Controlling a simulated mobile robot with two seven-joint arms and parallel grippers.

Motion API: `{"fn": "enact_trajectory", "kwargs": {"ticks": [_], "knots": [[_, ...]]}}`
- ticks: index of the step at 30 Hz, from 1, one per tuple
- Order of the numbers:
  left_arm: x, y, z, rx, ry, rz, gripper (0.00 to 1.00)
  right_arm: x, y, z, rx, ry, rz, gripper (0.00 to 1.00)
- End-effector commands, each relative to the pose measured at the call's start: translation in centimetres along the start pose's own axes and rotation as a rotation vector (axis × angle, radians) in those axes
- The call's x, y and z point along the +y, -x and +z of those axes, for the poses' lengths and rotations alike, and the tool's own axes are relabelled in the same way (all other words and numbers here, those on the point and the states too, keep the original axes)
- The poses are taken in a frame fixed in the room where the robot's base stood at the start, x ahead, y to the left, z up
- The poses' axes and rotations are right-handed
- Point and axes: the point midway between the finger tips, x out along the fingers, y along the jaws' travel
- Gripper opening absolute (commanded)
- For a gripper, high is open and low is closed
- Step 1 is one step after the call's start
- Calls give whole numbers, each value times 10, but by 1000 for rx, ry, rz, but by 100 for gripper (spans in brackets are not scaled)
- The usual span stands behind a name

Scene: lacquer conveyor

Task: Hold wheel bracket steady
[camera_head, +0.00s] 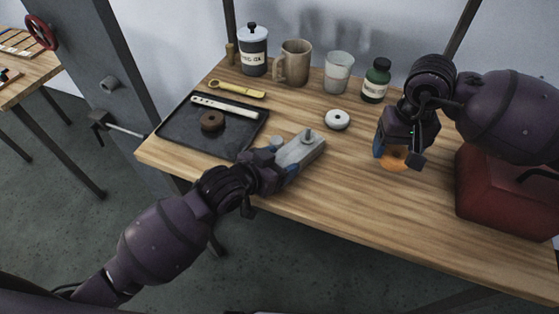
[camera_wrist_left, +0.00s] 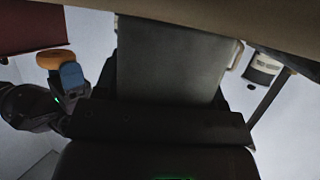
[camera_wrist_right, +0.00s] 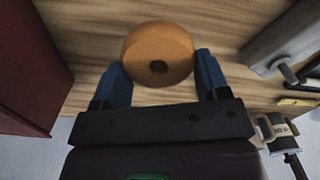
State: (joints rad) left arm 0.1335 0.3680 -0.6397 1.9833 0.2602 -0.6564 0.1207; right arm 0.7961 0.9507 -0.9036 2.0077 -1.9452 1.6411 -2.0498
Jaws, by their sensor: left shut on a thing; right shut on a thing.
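The wheel bracket (camera_head: 303,150) is a grey metal block with a short upright peg, near the table's front edge. My left gripper (camera_head: 280,172) is shut on its near end. In the left wrist view the bracket (camera_wrist_left: 170,62) shows as a broad grey face filling the middle. My right gripper (camera_head: 393,153) is shut on an orange wheel (camera_head: 397,163), right of the bracket and apart from it. In the right wrist view the orange wheel (camera_wrist_right: 158,54), with a dark centre hole, sits between the blue fingertips.
A white ring (camera_head: 337,120) lies mid-table. A red box (camera_head: 507,195) is at right.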

Motion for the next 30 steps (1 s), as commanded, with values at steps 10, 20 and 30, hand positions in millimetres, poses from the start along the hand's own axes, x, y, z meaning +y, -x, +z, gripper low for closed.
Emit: {"fn": "enact_trajectory", "kwargs": {"ticks": [10,20,30], "knots": [[0,0,2,-5,1,0,8,0,0,0,0,0,0,44],[0,0,2,-4,0,0,8,-25,23,-14,6,43,-3,44],[0,0,2,-4,0,1,8,-130,70,-55,5,86,-1,44]]}}
